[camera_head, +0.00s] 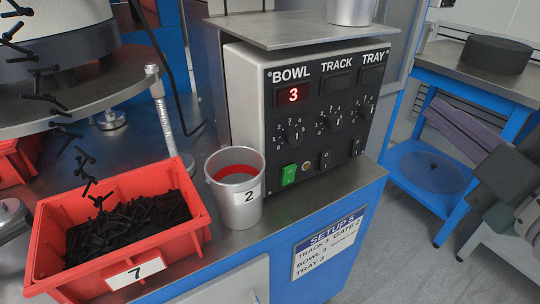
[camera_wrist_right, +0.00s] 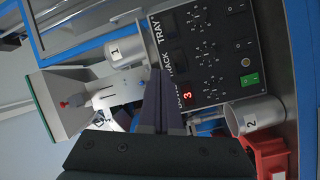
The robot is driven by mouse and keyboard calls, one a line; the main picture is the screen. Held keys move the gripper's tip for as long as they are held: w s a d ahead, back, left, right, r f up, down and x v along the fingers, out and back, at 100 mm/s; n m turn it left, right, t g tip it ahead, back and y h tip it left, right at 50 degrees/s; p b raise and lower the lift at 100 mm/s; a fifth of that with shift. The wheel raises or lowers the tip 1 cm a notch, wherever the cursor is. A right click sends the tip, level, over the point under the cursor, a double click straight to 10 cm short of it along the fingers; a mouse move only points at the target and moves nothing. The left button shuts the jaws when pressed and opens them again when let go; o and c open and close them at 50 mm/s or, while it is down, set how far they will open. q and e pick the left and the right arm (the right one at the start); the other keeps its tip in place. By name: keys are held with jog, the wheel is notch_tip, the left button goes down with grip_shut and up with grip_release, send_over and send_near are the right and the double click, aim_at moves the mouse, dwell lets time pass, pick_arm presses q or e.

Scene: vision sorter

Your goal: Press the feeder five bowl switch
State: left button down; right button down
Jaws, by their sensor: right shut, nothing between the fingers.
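The feeder control box (camera_head: 240,95) has a black panel with BOWL, TRACK and TRAY columns. The bowl switch (camera_head: 289,175) is a green rocker low in the BOWL column; it also shows in the right wrist view (camera_wrist_right: 250,79). The bowl display (camera_head: 293,95) reads a red 3; the track and tray displays are dark. Below each display is a dial, such as the bowl dial (camera_head: 295,133). My right gripper (camera_head: 430,112) is shut and empty, right of the panel and apart from it. Its fingers (camera_wrist_right: 161,75) show in the wrist view. My left gripper is not in view.
A metal cup marked 2 (camera_head: 240,205) stands in front of the box's left side, near the bowl switch. A red bin marked 7 (camera_head: 190,225) holds black parts. A blue-framed table (camera_head: 460,82) stands at the right. A setup card (camera_head: 328,243) is on the bench front.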

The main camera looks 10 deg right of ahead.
jog(key=a+f+n+y+b, duration=0.3)
jog(key=f+n+b, duration=0.1)
jog(key=f+b, duration=0.5)
jog(key=a+f+n+y+b, duration=0.3)
jog(key=f+n+y+b, duration=0.1)
jog(key=f+b, duration=0.5)
notch_tip(320, 180, down, 2)
jog(key=shift+s+a+f+n+y, duration=0.15)
jog(key=shift+s+n+y, duration=0.2)
jog(key=shift+n, duration=0.25)
send_near(292, 171)
jog(key=b+x, duration=0.1)
jog(key=x, duration=0.6)
jog(key=shift+f, duration=0.1)
